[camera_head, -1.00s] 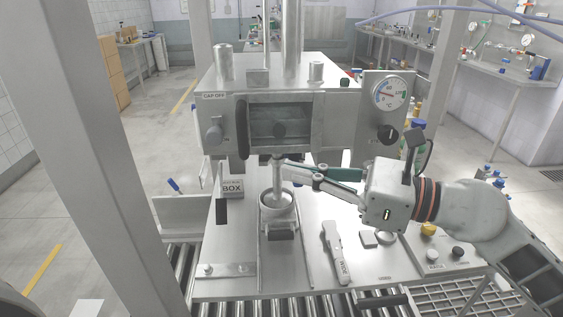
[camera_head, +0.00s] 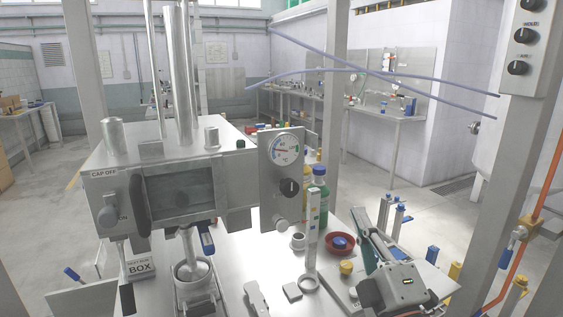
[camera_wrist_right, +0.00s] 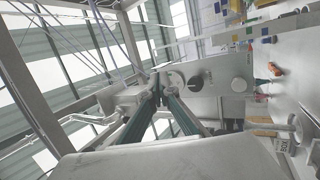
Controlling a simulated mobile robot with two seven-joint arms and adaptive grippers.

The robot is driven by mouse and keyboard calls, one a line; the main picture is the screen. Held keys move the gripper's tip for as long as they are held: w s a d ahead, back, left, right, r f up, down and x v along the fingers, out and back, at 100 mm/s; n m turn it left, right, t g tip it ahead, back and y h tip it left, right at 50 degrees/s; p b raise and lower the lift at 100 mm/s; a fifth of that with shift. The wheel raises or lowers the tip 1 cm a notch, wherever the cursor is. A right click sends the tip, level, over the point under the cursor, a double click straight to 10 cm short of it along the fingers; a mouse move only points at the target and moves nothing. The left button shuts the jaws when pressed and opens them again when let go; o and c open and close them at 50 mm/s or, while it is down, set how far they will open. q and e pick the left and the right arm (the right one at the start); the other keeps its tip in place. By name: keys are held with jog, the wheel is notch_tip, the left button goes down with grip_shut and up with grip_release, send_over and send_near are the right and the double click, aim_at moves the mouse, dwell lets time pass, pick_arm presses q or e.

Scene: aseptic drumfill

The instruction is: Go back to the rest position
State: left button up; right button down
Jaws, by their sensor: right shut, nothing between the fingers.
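My right gripper (camera_head: 372,222) is at the lower right of the head view, fingers raised, to the right of the filling machine and apart from it. In the right wrist view its fingertips (camera_wrist_right: 160,82) come together and hold nothing. The steel filling machine (camera_head: 165,190), with a dark window and a round gauge (camera_head: 284,149), stands at the left of the head view. Its nozzle comes down into the cup-shaped opening (camera_head: 193,273) below. My left gripper is not in view.
A post with knobs (camera_head: 519,67) and an orange pipe (camera_head: 497,268) stand at right.

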jog(key=s+d+f+m+g+h, duration=0.2)
jog(key=d+f+m+g+h, duration=0.2)
jog(key=d+f, duration=0.45)
jog(key=s+d+f+m+g+h, duration=0.3)
jog(key=d+f+m+h, duration=0.15)
jog(key=f, duration=0.65)
jog(key=s+d+f+m+g, duration=0.1)
jog(key=s+d+f+g, duration=0.3)
jog(key=s+f, duration=0.45)
jog(key=s+d+f+m+g, duration=0.2)
jog(key=s+d+f+g, duration=0.25)
jog(key=s+f, duration=0.4)
jog(key=w+a+f+m+t+y, duration=0.1)
jog(key=a+f+y, duration=0.5)
jog(key=a+f, duration=0.7)
jog(key=a+m+t, duration=0.1)
jog(key=a+t, duration=0.1)
jog(key=a, duration=0.1)
jog(key=shift+f+m+y, duration=0.25)
jog(key=shift+m+y, duration=0.1)
jog(key=shift+w+a+t, duration=0.1)
jog(key=shift+t, duration=0.15)
